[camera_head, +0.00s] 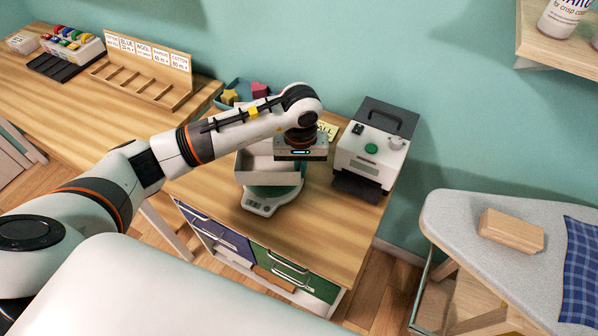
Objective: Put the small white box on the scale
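The small white box (259,172), open at the top and greyish white, is over the green pan of the scale (263,206). Its underside meets the pan in the picture, but I cannot tell whether it rests there or is held just above it. The scale stands on the wooden desk, its display side facing me. My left gripper (301,154) comes in from the left and is at the far right part of the box. Its fingers are hidden, so its grip on the box cannot be seen. My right gripper is out of view.
A white and black machine (370,152) stands close on the right of the box. A blue tray (222,103) with small coloured pieces lies behind my arm. A labelled wooden rack (148,75) is at the back left. A grey ironing table (500,270) stands at the right, beyond a gap.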

